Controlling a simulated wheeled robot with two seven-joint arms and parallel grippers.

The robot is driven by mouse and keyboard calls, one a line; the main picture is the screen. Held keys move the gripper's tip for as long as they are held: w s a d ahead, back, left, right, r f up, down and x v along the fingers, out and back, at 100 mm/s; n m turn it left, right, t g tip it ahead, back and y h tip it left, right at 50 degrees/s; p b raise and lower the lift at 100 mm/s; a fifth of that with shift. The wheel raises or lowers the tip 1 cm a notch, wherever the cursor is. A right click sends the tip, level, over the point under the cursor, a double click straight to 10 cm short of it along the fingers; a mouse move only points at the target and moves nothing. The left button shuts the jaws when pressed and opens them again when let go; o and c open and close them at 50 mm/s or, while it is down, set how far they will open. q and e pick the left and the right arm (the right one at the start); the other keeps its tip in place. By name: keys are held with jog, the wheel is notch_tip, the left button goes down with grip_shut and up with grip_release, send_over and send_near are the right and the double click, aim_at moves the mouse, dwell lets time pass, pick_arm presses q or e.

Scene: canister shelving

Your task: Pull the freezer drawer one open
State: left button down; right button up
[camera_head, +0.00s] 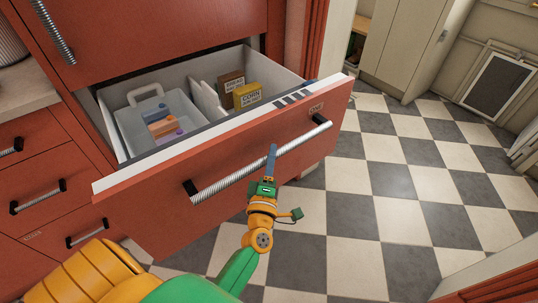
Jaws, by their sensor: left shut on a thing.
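The freezer drawer (150,215) is a red-fronted drawer standing well out from its red cabinet, with its pale grey inside showing. A long ribbed metal handle (232,179) with black ends runs across its front. My left gripper (271,160) is at the middle of this handle, with its dark finger across the bar, and is shut on it. The arm reaches up from the bottom of the view. My right gripper is not in view.
Inside the drawer are a clear bin (133,125) with coloured items, a brown box (231,81) and a yellow box (247,96). Smaller red drawers (37,190) stand at the left. The checkered floor (400,185) at the right is clear.

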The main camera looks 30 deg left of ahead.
pick_arm(q)
jog(key=shift+d, duration=0.25)
jog(key=c, duration=1)
grip_release()
jog(key=shift+c, duration=0.2)
jog(key=o, duration=0.4)
jog(key=shift+d, duration=0.1)
jog(key=v, duration=0.7)
jog(key=shift+b, duration=0.4)
